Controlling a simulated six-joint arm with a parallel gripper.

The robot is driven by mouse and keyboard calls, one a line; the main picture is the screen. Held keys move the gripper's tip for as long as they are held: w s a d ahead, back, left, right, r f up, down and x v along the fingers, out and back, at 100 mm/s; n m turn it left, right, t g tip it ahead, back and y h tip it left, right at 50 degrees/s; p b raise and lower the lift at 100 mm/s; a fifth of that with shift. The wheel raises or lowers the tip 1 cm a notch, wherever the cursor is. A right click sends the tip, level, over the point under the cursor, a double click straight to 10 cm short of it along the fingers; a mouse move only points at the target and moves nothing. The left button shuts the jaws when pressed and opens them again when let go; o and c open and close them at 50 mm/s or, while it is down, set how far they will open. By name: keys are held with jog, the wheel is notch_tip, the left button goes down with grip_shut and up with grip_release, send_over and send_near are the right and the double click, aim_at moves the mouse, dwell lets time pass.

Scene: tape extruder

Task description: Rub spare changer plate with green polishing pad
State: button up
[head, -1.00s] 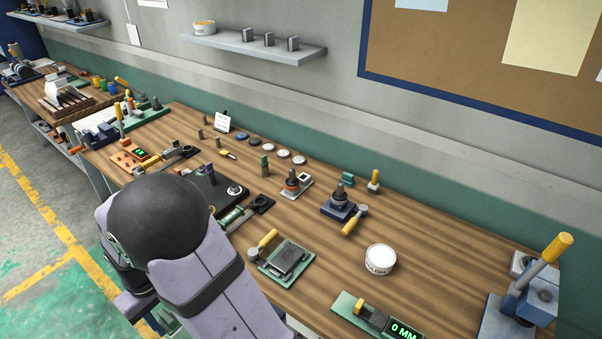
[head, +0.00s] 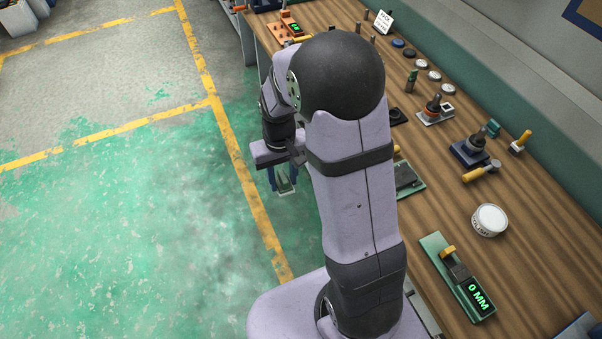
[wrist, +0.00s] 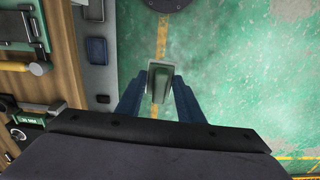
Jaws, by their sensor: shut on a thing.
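My gripper (wrist: 158,88) is shut on a green block, which looks like the green polishing pad (wrist: 160,76). In the head view my gripper (head: 284,182) hangs low over the green floor, left of the bench, with the pad's green face between its fingers. The pad is clear of the bench and touches nothing but the fingers. A dark plate on a green base (head: 409,180) lies on the bench, partly behind my arm; it also shows in the wrist view (wrist: 20,22). I cannot tell whether this is the spare changer plate.
A small dark blue tray (wrist: 97,50) is at the bench's edge beside my gripper. A white round tin (head: 489,220) and a green gauge reading 0 MM (head: 460,277) stand on the bench. Small tools and discs line its back. The floor below my gripper is clear.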

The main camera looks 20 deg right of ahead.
jog(key=s+d+f+m+p, duration=0.1)
jog(key=s+d+m, duration=0.25)
jog(key=d, duration=0.65)
jog(key=s+d+f+m+p, duration=0.1)
jog(key=s+d+m, duration=0.25)
jog(key=d, duration=0.75)
jog(key=s+d+f+m+p, duration=0.1)
jog(key=s+d+m+p, duration=0.2)
jog(key=d, duration=0.7)
jog(key=shift+n, duration=0.7)
jog(key=shift+w+d+r+b, duration=0.25)
jog(key=shift+w+d+r, duration=0.15)
jog(key=shift+d, duration=0.4)
jog(key=shift+w+d+r+b, duration=0.25)
jog(key=shift+w+d+r, duration=0.15)
jog(key=shift+d, duration=0.45)
jog(key=shift+w+d+r+b, duration=0.3)
jog(key=shift+w+d, duration=0.1)
jog(key=shift+d, duration=0.4)
